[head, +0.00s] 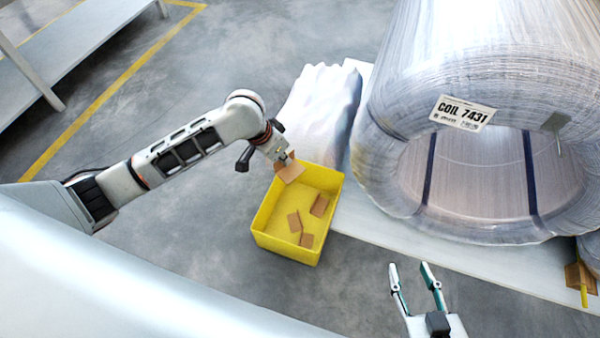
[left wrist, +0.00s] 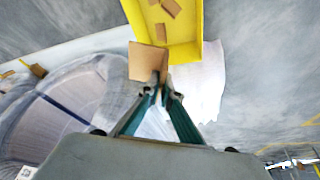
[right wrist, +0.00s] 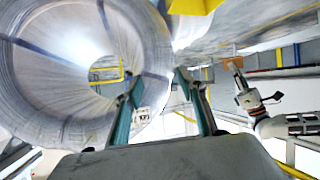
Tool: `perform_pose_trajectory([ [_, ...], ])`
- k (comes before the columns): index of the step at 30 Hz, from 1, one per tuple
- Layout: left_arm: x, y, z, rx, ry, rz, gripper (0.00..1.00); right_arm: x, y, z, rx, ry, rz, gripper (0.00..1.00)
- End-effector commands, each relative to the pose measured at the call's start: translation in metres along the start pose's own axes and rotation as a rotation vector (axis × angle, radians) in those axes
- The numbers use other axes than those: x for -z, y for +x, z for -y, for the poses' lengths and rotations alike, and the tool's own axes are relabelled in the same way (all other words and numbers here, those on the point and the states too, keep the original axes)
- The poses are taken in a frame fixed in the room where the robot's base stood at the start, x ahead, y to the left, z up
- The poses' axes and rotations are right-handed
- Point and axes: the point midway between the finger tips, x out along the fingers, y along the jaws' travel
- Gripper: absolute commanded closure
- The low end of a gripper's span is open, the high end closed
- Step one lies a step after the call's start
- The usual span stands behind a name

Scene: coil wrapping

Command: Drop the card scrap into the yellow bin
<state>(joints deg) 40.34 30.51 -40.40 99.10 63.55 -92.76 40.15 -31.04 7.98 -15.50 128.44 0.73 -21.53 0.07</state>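The yellow bin (head: 262,225) stands on the floor in the middle of the head view, with several brown card pieces inside. The card scrap (head: 291,173) is a flat brown piece above the bin's far rim. My left gripper (head: 286,160) is shut on the scrap's edge. In the left wrist view the scrap (left wrist: 142,62) sticks out from the closed fingertips (left wrist: 160,82), with the yellow bin (left wrist: 186,52) beyond it. My right gripper (head: 412,270) is open and empty at the lower right of the head view; its fingers are apart in the right wrist view (right wrist: 157,78).
A large film-wrapped coil (head: 395,110) labelled COIL 7431 lies on a pale platform (head: 480,265) right of the bin. Crumpled white film (head: 318,108) lies behind the bin. A grey table (head: 75,45) stands at far left. The grey floor left of the bin is clear.

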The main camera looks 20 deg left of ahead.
Motion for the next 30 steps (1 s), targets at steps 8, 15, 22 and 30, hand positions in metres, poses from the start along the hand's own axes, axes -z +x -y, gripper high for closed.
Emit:
perform_pose_trajectory([
  [8,-0.011,0.16,0.02,-0.096,0.196,0.017,1.0,-0.031,0.011,0.016,0.031,0.054,0.021,0.6],
  [15,-0.008,0.217,0.034,-0.112,0.307,-0.009,1.0,-0.029,0.014,0.019,0.037,0.075,0.011,0.6],
  [22,-0.008,0.232,0.037,-0.111,0.333,-0.018,1.0,-0.025,0.016,0.023,0.044,0.105,-0.003,0.6],
  [30,-0.025,0.263,0.036,-0.116,0.331,-0.011,1.0,-0.024,0.02,0.042,0.074,0.237,-0.029,0.6],
])
